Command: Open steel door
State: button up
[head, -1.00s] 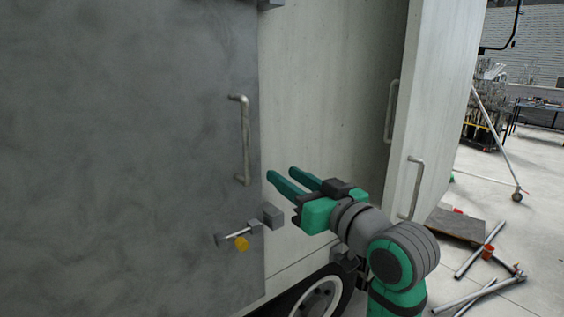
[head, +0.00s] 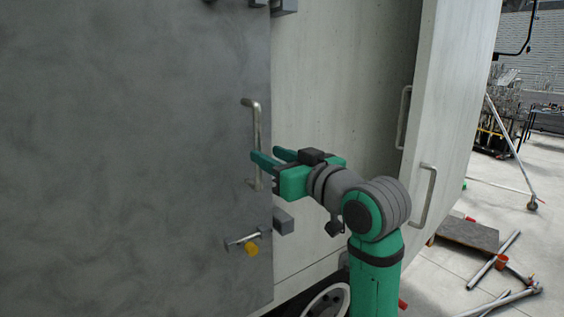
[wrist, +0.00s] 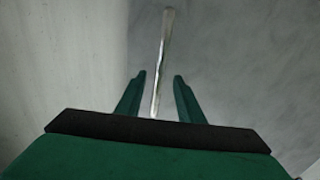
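The steel door (head: 130,160) is a dark grey panel that fills the left of the head view. Its upright metal handle (head: 257,125) is near the door's right edge. My gripper (head: 265,157) is open at the lower half of the handle. In the wrist view the handle (wrist: 161,75) runs down between the two spread green fingers (wrist: 158,76), with a gap on each side. A small latch with a yellow knob (head: 252,249) sits on the door below the handle.
A pale truck body wall (head: 340,90) is right of the door. A pale open panel (head: 450,100) with its own handle (head: 428,195) stands further right. A wheel (head: 325,302) is below. Pipes (head: 495,260) and a dark plate (head: 467,234) lie on the floor at right.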

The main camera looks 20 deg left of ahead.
send_over(259, 183)
jog(key=shift+w+a, duration=0.25)
jog(key=shift+w, duration=0.2)
grip_shut()
jog(key=v, duration=0.6)
jog(key=shift+s, duration=0.5)
jog(key=s+a+v, duration=0.1)
jog(key=v, duration=0.5)
jog(key=shift+s+d, duration=0.2)
dwell(0.4)
